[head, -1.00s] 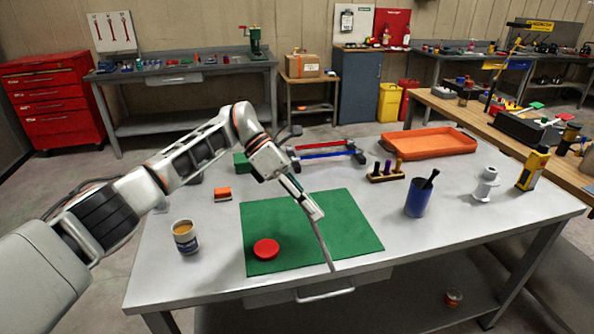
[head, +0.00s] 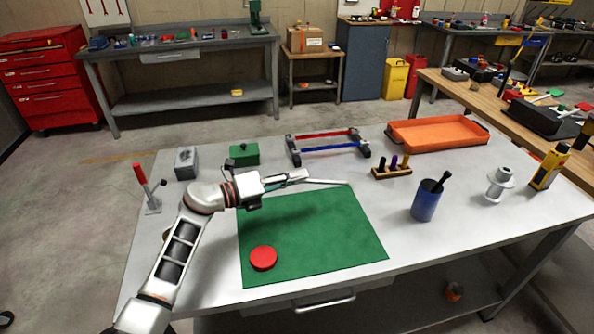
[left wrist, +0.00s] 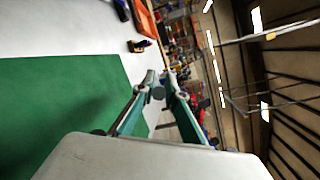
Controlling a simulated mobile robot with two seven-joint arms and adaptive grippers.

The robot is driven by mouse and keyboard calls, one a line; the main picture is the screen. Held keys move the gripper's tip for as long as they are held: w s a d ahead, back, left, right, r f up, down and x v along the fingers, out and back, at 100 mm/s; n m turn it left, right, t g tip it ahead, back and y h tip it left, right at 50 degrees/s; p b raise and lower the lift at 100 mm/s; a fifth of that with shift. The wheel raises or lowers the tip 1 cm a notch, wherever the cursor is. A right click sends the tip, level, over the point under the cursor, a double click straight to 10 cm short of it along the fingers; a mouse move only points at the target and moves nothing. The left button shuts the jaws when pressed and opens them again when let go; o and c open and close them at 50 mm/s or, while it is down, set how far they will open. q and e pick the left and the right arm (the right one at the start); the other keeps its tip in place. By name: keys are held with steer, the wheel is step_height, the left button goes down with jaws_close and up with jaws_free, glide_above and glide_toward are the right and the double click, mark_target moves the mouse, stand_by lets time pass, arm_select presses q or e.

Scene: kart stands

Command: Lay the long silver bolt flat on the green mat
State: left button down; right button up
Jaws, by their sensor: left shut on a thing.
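The long silver bolt (head: 328,182) is held in my left gripper (head: 303,176). It points to the right from the fingertips and looks close to level, in line with the mat's far edge. A shadow lies on the mat, so the arm appears raised above the table. In the left wrist view the fingers (left wrist: 160,82) are closed around a small round grey end of the bolt (left wrist: 158,93). The green mat (head: 320,235) lies flat on the table and also fills the left of the wrist view (left wrist: 60,110). My right gripper is not in view.
A red round lid (head: 263,258) lies on the mat's near left part. Behind the mat stand a rack with red and blue bars (head: 328,147) and a green box (head: 244,154). A blue cup (head: 426,203) stands to the right. Most of the mat is bare.

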arm_select(q)
steer(key=shift+s+f+b, duration=0.1)
steer(key=shift+f+b, duration=0.4)
step_height(320, 180, down, 4)
steer(key=b, duration=0.3)
steer(key=shift+r, duration=0.1)
steer(key=shift+f+b, duration=1.75)
steer(key=shift+f, duration=0.35)
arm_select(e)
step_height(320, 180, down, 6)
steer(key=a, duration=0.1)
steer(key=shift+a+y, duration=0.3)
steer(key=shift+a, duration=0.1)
arm_select(q)
steer(key=c, duration=2)
jaws_free()
steer(key=shift+o, duration=0.2)
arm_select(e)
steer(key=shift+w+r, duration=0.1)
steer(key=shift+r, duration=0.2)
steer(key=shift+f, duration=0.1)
